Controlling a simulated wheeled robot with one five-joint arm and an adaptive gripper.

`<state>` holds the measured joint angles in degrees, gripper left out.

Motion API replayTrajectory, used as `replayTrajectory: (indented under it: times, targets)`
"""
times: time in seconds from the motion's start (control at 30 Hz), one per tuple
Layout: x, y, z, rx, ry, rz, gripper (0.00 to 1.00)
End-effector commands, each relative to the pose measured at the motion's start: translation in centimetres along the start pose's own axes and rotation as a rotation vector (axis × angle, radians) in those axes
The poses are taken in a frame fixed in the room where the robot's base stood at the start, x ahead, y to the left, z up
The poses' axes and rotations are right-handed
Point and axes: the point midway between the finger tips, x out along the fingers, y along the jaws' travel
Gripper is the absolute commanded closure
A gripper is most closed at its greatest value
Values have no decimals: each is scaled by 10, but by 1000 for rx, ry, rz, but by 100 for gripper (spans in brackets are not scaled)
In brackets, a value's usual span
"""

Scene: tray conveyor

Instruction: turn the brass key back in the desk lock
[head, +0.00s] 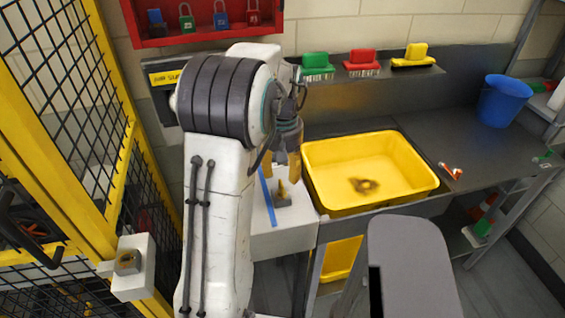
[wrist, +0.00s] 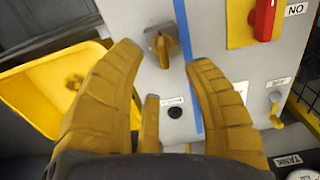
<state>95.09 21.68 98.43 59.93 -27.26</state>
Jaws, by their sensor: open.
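The brass key (head: 282,190) stands in a grey lock plate on top of a pale box (head: 285,240), the desk lock. In the wrist view the key (wrist: 164,47) shows just beyond and between my fingertips, its bow slightly tilted on the plate. My gripper (head: 281,168) is over the box in the head view, its yellow fingers spread. In the wrist view my gripper (wrist: 163,62) is open, with the key apart from both fingers. My arm hides part of the box's left side in the head view.
A yellow tub (head: 345,150) stands right beside the box. A blue tape strip (wrist: 186,70) runs beside the key. A red switch (wrist: 265,18) on yellow and a small yellow lever (wrist: 275,112) are to the right. A mesh fence (head: 70,130) stands at left.

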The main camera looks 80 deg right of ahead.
Motion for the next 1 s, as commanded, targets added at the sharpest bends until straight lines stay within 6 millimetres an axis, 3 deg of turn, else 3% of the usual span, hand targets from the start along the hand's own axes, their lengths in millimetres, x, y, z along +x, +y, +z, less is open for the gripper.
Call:
replayTrajectory:
  times: [0.4,0.9,1.0]
  targets:
    - [44,0,0,2,-2,-1,54]
    - [52,0,0,2,1,0,52]
    - [52,0,0,2,1,0,60]
